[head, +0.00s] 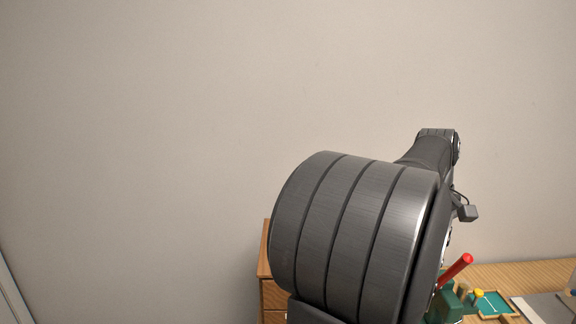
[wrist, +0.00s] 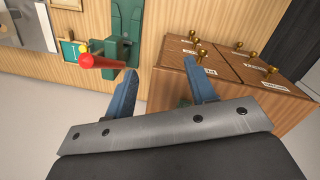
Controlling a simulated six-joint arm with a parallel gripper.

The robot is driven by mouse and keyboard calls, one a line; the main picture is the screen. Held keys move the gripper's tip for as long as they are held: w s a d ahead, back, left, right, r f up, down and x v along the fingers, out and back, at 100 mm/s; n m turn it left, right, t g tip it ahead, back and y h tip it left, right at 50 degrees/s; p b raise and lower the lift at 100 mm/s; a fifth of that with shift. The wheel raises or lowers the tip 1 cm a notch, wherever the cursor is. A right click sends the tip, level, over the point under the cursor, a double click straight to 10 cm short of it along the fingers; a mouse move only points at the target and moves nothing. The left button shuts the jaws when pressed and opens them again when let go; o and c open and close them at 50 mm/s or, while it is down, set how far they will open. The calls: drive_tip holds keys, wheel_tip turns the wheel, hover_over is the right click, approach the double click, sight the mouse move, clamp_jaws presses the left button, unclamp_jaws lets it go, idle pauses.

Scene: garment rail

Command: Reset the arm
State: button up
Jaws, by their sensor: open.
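My gripper (wrist: 160,66) shows in the wrist view with its two blue fingers spread apart. It is open, with nothing between the fingers. The left finger looks close to a red-ended handle (wrist: 100,62) on a green fixture; I cannot tell whether they touch. The right finger overlaps the front of a wooden drawer cabinet (wrist: 225,95) in the picture. In the head view my own arm fills the middle and right, and the gripper's fingers are hidden behind it.
The red handle (head: 456,269) and green fixture (head: 444,306) stand at the wooden table (head: 535,272) in the head view, beside a small green tray (head: 492,304) with a yellow knob. The cabinet (head: 273,296) has several brass knobs. Bare wall fills the upper left.

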drive_tip(key=w+d+f+m, duration=0.1)
drive_tip(key=d+f+m, duration=0.35)
drive_tip(key=m, duration=0.45)
drive_tip(key=a+r+n, duration=0.8)
drive_tip(key=a+n, duration=0.1)
drive_tip(key=n, duration=1.3)
drive_tip(key=shift+t, duration=0.4)
drive_tip(key=w+a+f, duration=0.4)
drive_tip(key=w+a, duration=0.1)
drive_tip(key=w+a+f, duration=0.2)
drive_tip(key=w, duration=0.1)
drive_tip(key=shift+a+f, duration=0.35)
idle(0.7)
